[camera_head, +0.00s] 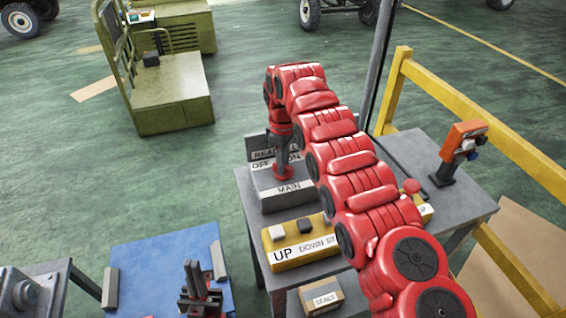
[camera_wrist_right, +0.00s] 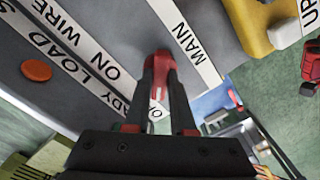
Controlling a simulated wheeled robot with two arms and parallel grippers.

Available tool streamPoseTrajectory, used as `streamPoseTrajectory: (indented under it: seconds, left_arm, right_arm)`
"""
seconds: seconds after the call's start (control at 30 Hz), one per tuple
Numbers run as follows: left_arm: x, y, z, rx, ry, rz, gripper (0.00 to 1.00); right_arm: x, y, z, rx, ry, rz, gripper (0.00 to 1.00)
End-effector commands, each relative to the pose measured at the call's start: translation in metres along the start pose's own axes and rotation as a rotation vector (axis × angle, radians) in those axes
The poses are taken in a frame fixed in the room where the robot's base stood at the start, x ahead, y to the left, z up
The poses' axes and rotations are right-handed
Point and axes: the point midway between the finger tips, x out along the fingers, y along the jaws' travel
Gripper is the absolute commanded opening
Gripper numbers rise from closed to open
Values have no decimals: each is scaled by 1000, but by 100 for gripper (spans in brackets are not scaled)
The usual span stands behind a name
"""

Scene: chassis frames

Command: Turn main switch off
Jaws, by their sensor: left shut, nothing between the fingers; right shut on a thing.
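The grey main switch box (camera_head: 288,197), labelled MAIN, sits on the table with READY and ON labels behind. In the right wrist view, the red switch handle (camera_wrist_right: 157,66) lies between the fingertips of my right gripper (camera_wrist_right: 158,80), which is shut on it. The box's grey panel (camera_wrist_right: 120,45) shows around it. In the head view, my right gripper (camera_head: 282,165) reaches down onto the box, and the arm hides part of the panel. My left gripper (camera_head: 198,290) is shut and empty, low over the blue surface, away from the switch.
A yellow box (camera_head: 290,252) with UP and DOWN buttons stands in front of the main box. An orange device (camera_head: 462,140) is on the table's right side, beside a yellow rail (camera_head: 520,160). A small carton (camera_head: 321,298) sits lower in front. Green floor lies open left.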

Motion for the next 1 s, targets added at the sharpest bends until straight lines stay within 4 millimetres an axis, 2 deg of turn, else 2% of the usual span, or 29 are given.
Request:
streamPoseTrajectory:
  seconds: [0.07,0.1,0.23,0.53,0.67,0.83,0.9,1.0]
  left_arm:
    - [0,0,0,0,0,0,0]
    - [0,0,0,0,0,0,0]
    - [0,0,0,0,0,0,0]
    - [0,0,0,0,0,0,0]
    - [0,0,0,0,0,0,0]
    - [1,0,0,0,0,0,0]
    - [27,-1,-5,0,0,0,0]
    - [48,-2,-8,0,0,0,0]
  right_arm:
    - [-1,0,0,-1,1,1,0]
    - [-1,0,0,0,1,1,28]
    - [0,0,0,0,1,1,51]
    - [-1,0,0,1,0,1,52]
    - [-8,1,0,2,1,4,52]
    - [-32,-2,-2,0,3,0,52]
    - [-58,-1,-1,-1,2,0,52]
    - [-80,0,1,2,0,1,52]
